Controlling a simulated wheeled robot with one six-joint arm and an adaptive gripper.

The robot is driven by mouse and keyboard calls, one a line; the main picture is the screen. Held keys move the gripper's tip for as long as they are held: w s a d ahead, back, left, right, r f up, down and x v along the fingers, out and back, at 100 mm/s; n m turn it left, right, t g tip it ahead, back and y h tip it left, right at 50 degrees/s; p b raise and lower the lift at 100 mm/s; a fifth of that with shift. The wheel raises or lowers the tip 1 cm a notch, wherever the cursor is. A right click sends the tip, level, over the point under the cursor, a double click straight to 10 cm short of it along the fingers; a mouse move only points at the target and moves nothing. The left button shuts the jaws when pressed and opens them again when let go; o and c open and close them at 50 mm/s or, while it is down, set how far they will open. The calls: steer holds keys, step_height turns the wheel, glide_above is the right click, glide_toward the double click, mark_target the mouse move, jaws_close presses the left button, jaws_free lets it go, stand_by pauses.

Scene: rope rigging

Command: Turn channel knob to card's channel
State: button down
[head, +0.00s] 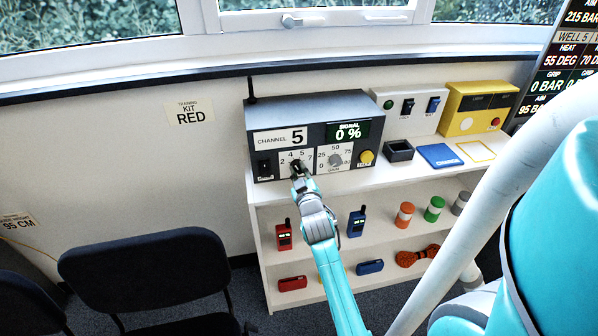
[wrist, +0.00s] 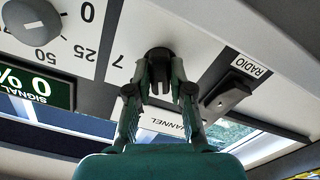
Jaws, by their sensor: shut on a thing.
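The dark grey radio box (head: 345,110) stands on the white shelf unit. A white card (head: 280,138) on its front reads CHANNEL 5. The channel knob (wrist: 157,56) is dark and sits on a white dial plate; the numbers 2, 4, 5 and 7 show around it in the head view. My gripper (head: 299,172) is at this knob, and in the wrist view its two fingers (wrist: 160,82) are shut on it from either side. The fingers hide most of the knob, so I cannot tell which number it points to.
Right of the channel dial are the gain knob (head: 336,160), the signal display (head: 349,131) reading 0 % and a yellow button (head: 366,157). A black rocker switch (head: 264,168) is to the left. A black chair (head: 147,268) stands at left.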

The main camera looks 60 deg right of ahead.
steer(key=m, duration=0.4)
steer(key=shift+w+d+r+m, duration=0.1)
steer(key=shift+r+m, duration=0.1)
steer(key=shift+m, duration=2.6)
steer(key=c, duration=1)
jaws_free()
steer(key=shift+c, duration=0.2)
steer(key=shift+f, duration=0.1)
steer(key=shift+s+a+f, duration=0.1)
steer(key=shift+s+a, duration=0.1)
steer(key=shift+a, duration=0.05)
steer(key=v, duration=1.1)
